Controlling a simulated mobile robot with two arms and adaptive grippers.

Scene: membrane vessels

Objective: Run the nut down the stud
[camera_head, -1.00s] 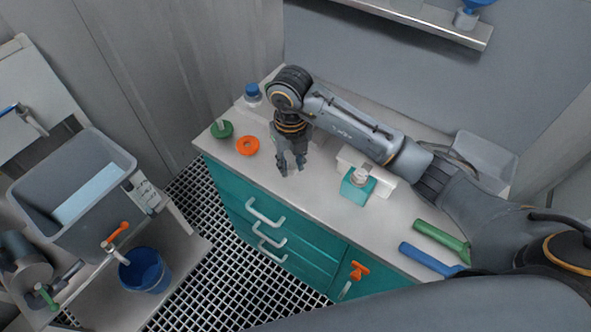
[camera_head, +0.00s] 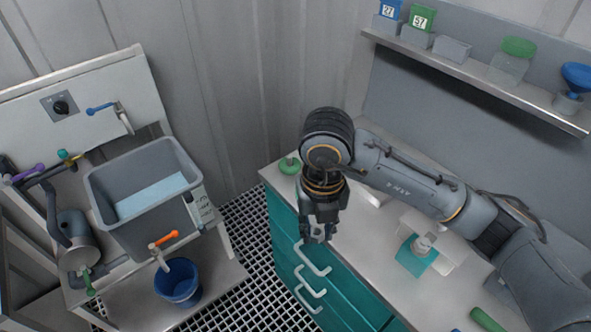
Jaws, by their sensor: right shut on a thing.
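My right gripper (camera_head: 317,234) hangs fingers down over the counter's front edge, above the top drawer handle. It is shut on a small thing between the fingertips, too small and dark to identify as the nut. A teal block (camera_head: 416,256) stands on the counter to the right, with a small pale grey round piece (camera_head: 423,244) on top. The gripper is well apart from it. I cannot clearly make out the nut or the stud. My left gripper does not show.
A green knobbed piece (camera_head: 289,166) sits at the counter's left corner. A green handle (camera_head: 487,319) lies at the lower right. A shelf (camera_head: 470,79) runs above. A grey sink (camera_head: 112,187) and blue bucket (camera_head: 178,284) stand left. The counter (camera_head: 362,240) front is mostly clear.

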